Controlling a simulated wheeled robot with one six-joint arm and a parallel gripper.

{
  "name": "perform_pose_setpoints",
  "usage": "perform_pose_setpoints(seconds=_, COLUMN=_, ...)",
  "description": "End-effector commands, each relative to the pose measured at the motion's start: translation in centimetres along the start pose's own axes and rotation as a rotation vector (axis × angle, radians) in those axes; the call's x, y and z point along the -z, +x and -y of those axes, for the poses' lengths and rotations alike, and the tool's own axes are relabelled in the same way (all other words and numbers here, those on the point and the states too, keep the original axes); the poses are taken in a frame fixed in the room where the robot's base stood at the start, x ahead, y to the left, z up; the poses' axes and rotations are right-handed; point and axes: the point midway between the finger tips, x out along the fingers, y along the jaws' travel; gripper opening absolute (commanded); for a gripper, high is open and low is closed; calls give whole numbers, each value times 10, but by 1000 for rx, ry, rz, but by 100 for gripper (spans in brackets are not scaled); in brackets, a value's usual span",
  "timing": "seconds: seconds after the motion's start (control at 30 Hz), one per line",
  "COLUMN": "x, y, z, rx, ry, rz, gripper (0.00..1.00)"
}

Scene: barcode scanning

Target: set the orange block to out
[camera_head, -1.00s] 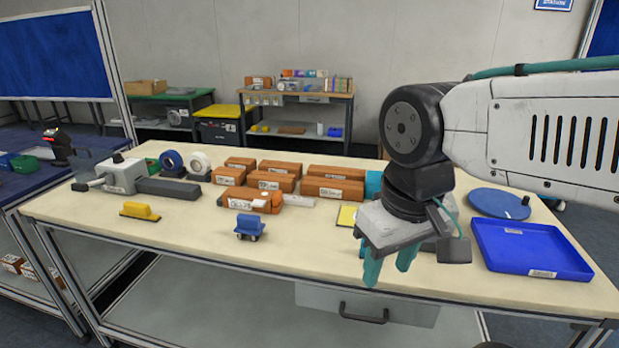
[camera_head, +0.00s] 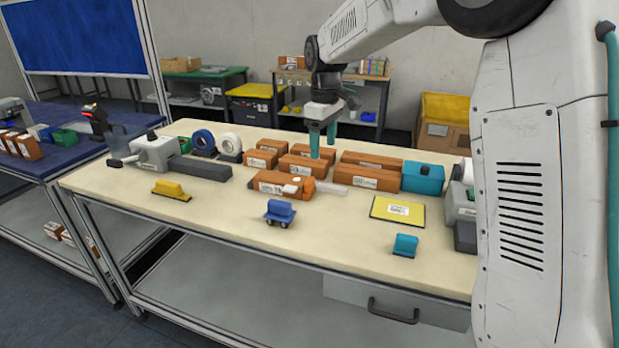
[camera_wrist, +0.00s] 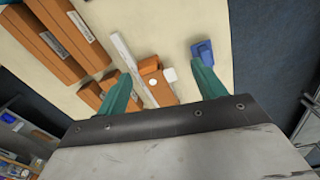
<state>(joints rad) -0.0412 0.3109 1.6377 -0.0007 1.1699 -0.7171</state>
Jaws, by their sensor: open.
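An orange block-like piece (camera_head: 298,188) with white patches lies beside a labelled brown box near the middle of the table. I cannot tell its exact shape or any setting on it. In the wrist view the orange piece (camera_wrist: 150,72) shows between my fingers, with a white round or square patch beside it. My gripper (camera_head: 322,143) is open and empty, with its teal fingers pointing down above the back row of brown boxes, behind the orange piece in the head view. The open fingers also show in the wrist view (camera_wrist: 163,82).
Several brown boxes (camera_head: 367,162) stand behind. A white bar (camera_head: 331,188) lies right of the orange piece. A yellow-edged card (camera_head: 398,210) lies right. The front table has free room.

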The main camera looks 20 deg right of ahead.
Motion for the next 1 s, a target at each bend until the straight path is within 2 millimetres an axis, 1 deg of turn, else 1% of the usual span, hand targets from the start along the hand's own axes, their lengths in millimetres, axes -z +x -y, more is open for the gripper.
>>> perform_pose_setpoints(seconds=0.03, x=17, y=18, z=-12, rx=7, ry=-36, rz=7, gripper=69)
perform_pose_setpoints(seconds=0.1, x=35, y=35, z=-26, rx=10, ry=-83, rz=10, gripper=69)
perform_pose_setpoints(seconds=0.2, x=54, y=56, z=-40, rx=14, ry=-136, rz=13, gripper=69)
perform_pose_setpoints(seconds=0.3, x=64, y=69, z=-48, rx=16, ry=-168, rz=15, gripper=69)
perform_pose_setpoints(seconds=0.47, x=70, y=84, z=-51, rx=18, ry=-186, rz=16, gripper=69)
perform_pose_setpoints(seconds=0.8, x=68, y=136, z=-50, rx=20, ry=-185, rz=18, gripper=69)
perform_pose_setpoints(seconds=0.9, x=68, y=146, z=-50, rx=18, ry=-185, rz=16, gripper=69)
perform_pose_setpoints(seconds=1.0, x=68, y=152, z=-50, rx=17, ry=-184, rz=16, gripper=69)
